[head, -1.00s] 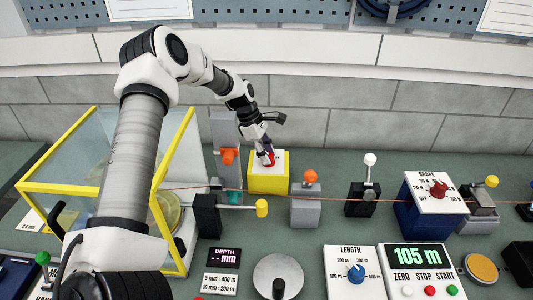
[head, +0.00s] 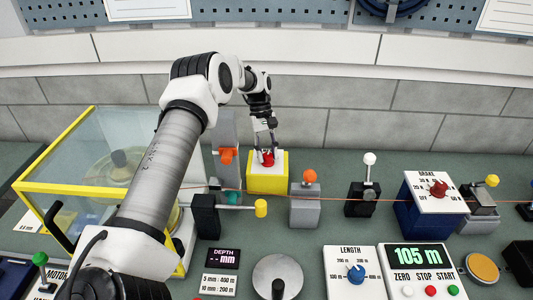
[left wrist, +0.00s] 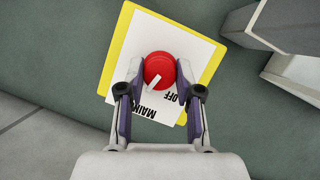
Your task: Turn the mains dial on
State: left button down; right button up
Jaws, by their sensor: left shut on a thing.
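The mains dial is a round red knob (head: 268,159) with a white pointer mark, on a white-topped yellow box (head: 267,184) at the back of the bench. In the left wrist view, the red knob (left wrist: 159,69) sits between the fingers of my left gripper (left wrist: 159,78). The fingers are shut on its sides. Its white mark points down and left in that view, near the lettering "MAIN" and beside "OFF" on the plate (left wrist: 143,45). The last letters are partly covered by a finger. In the head view my left gripper (head: 266,146) comes down from above. My right gripper is out of view.
An orange-handled grey post (head: 227,156) stands just left of the box. An orange-knobbed grey block (head: 306,204) stands to the right. A thin orange line crosses in front. A yellow-framed clear guard (head: 100,187) is at the left under my arm.

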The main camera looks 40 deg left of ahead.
pick_arm(q)
jog(key=m+g, duration=0.1)
jog(key=m, duration=0.2)
jog(key=m+y, duration=0.1)
jog(key=m, duration=0.2)
jog(key=shift+d+f+g+y, duration=0.1)
jog(key=shift+d+g+y, duration=0.05)
jog(key=shift+g+y, duration=0.2)
jog(key=c, duration=0.8)
grip_release()
jog(key=shift+w, duration=0.1)
jog(key=v, duration=0.7)
jog(key=shift+w+r, duration=0.1)
jog(key=shift+r, duration=0.15)
jog(key=shift+f, duration=0.1)
